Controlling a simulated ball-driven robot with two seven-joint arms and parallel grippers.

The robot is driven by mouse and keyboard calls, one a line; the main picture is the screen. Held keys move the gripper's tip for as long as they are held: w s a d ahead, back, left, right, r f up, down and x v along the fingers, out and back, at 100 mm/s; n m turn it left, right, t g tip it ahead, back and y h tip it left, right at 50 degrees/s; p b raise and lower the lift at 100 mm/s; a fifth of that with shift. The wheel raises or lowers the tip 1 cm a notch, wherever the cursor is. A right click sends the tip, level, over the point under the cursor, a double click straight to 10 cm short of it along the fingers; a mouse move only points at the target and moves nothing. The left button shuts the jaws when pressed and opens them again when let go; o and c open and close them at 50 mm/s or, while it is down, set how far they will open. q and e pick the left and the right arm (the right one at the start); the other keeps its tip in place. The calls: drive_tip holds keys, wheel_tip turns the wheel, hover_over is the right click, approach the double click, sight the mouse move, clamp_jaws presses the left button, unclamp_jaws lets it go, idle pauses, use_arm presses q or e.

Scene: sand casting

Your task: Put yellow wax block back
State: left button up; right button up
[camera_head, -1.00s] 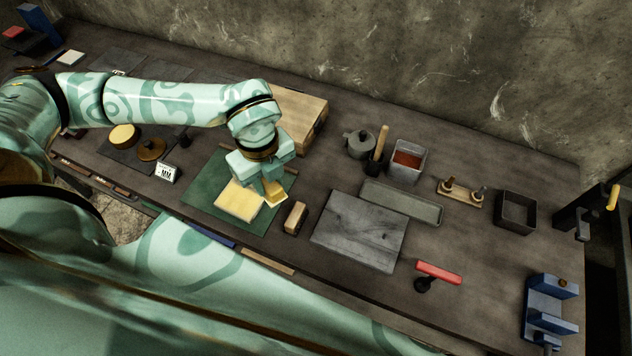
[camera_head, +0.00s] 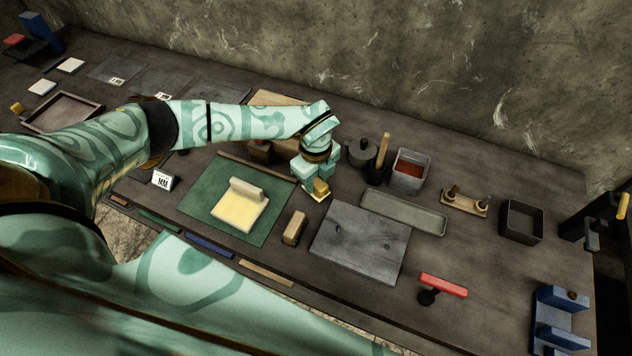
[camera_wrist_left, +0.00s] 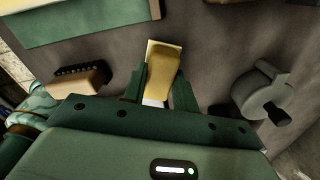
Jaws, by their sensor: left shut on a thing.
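My left gripper (camera_head: 316,180) is shut on a golden-yellow block that I take for the yellow wax block (camera_head: 320,187). A pale yellow edge shows at its far end. The block also shows between the fingers in the left wrist view (camera_wrist_left: 165,64). It is held right of the green mat (camera_head: 195,205); whether it touches the table I cannot tell. On the mat lies a pale yellow slab (camera_head: 238,212) with a pale upright bar (camera_head: 247,188) along its back part. My right gripper is not in view.
A small brush (camera_head: 295,228) and a grey board (camera_head: 360,240) lie in front of the gripper. A grey pot (camera_head: 362,152) stands close on the right, then a bin with red contents (camera_head: 409,172). A long grey tray (camera_head: 404,212) lies behind the board.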

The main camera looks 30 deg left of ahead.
sight(316, 181)
use_arm(q)
drive_tip(key=shift+f, duration=0.55)
drive_tip(key=o, duration=0.9)
drive_tip(key=shift+f, duration=0.1)
wheel_tip(316, 181, up, 12)
drive_tip(key=shift+r+p, duration=0.15)
drive_tip(key=shift+p, duration=0.65)
